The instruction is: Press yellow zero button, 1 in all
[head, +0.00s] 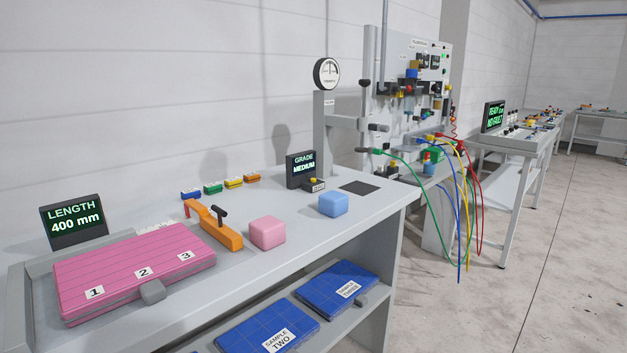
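A small yellow button (312,181) sits on a low dark box with a pale label at the foot of the grade display (301,168), towards the back of the near table (350,215). The label is too small to read with certainty. The display reads GRADE MEDIUM. A gauge with a round white dial (327,73) stands on a grey post (324,125) behind the button. Neither of my grippers is in view.
A pink block (267,232), a blue block (333,204) and an orange clamp-like tool (220,235) stand in front of the button. Blue samples (268,328) lie on the shelf below. Hoses (462,200) hang right.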

